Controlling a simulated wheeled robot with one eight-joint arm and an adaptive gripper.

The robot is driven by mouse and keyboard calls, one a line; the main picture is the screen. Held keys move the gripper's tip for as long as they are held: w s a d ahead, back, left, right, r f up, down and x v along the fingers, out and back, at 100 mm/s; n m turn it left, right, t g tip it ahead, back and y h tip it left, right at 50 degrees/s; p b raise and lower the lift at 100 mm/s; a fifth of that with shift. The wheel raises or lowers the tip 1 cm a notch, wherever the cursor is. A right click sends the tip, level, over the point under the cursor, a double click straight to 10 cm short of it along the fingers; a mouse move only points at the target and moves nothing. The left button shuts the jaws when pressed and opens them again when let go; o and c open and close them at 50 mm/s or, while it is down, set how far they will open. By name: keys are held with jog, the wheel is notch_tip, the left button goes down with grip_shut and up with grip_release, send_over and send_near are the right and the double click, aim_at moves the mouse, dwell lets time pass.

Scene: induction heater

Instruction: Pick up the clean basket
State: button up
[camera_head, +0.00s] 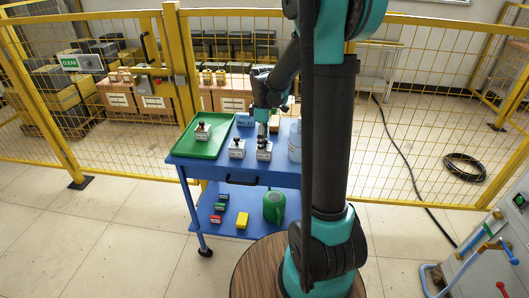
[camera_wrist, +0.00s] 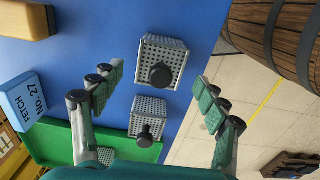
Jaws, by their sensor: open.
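Three small perforated grey metal baskets with black knobs are in the head view. One basket (camera_head: 204,132) is in the green tray (camera_head: 206,149). A middle basket (camera_head: 237,150) and a right basket (camera_head: 264,153) stand on the blue cart top. Their labels are too small to read, so I cannot tell which is clean. My gripper (camera_head: 263,131) points down above the right basket. In the wrist view my gripper (camera_wrist: 158,84) is open and empty. Its fingers lie either side of the nearer-centre basket (camera_wrist: 164,62); another basket (camera_wrist: 148,119) is below it in the picture.
A blue box (camera_wrist: 25,99) reading "FETCH No. 27" and a yellowish block (camera_wrist: 25,19) lie on the cart top. A pale blue bottle (camera_head: 295,142) stands right of the baskets. A green watering can (camera_head: 274,206) is on the lower shelf. A wooden barrel (camera_wrist: 282,38) stands beside the cart.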

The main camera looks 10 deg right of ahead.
jog(key=shift+s+d+f, duration=0.1)
jog(key=shift+d+f, duration=0.05)
jog(key=shift+f, duration=1)
jog(key=shift+d+f, duration=0.15)
jog(key=shift+f, duration=0.95)
jog(key=c, duration=1.3)
jog(key=shift+r, duration=0.2)
